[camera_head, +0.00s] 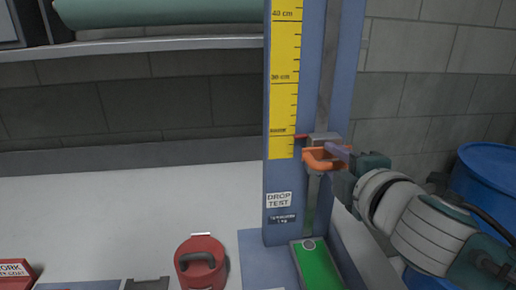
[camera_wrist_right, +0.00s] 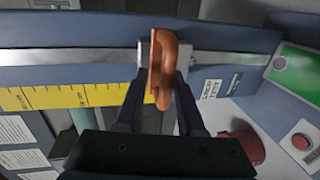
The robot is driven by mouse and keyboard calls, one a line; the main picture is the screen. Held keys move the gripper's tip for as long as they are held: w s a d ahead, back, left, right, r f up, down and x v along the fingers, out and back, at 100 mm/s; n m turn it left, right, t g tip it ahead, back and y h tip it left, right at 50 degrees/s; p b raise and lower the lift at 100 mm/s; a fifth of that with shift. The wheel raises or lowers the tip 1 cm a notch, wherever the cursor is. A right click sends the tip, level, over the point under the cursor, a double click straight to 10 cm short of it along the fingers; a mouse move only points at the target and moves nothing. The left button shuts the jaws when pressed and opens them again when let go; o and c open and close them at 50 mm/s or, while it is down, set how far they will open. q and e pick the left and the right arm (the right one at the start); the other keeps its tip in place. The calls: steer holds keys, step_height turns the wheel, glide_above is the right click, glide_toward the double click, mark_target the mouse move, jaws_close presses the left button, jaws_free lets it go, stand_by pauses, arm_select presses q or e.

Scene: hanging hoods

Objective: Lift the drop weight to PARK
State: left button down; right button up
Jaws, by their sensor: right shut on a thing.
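The drop weight (camera_head: 323,138) is a grey block on the vertical rail of the blue drop-test stand (camera_head: 280,218), with an orange handle (camera_head: 318,161) in front. A small red pointer beside it lies against the yellow scale (camera_head: 283,100), below the 30 cm mark, at a label too small to read. My right gripper (camera_head: 336,153) is shut on the orange handle, coming in from the right. In the right wrist view the handle (camera_wrist_right: 160,58) stands between the fingers of my right gripper (camera_wrist_right: 161,82). No PARK marking is readable. My left gripper is not in view.
A green pad (camera_head: 316,268) lies at the stand's foot. A red round object with a dark handle (camera_head: 202,264) stands left of it on the pale table (camera_head: 130,215). A blue barrel (camera_head: 488,182) is at the right. A shelf (camera_head: 165,45) runs along the upper left.

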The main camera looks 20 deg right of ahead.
steer(key=o, duration=0.3)
steer(key=shift+r, duration=0.1)
steer(key=v, duration=1)
steer(key=shift+w, duration=0.1)
steer(key=s+a+f+m+g+y, duration=0.2)
steer(key=s+a+f+m+g, duration=0.15)
steer(key=s+m+g, duration=0.35)
steer(key=s+a+f+m+g+y, duration=0.2)
steer(key=s+a+f+m+g, duration=0.25)
steer(key=s, duration=0.55)
step_height(320, 180, up, 32)
steer(key=m+p, duration=0.1)
steer(key=p, duration=3)
steer(key=shift+s+d+f+m, duration=0.25)
steer(key=shift+s+d+m, duration=0.05)
steer(key=shift+s+m, duration=0.1)
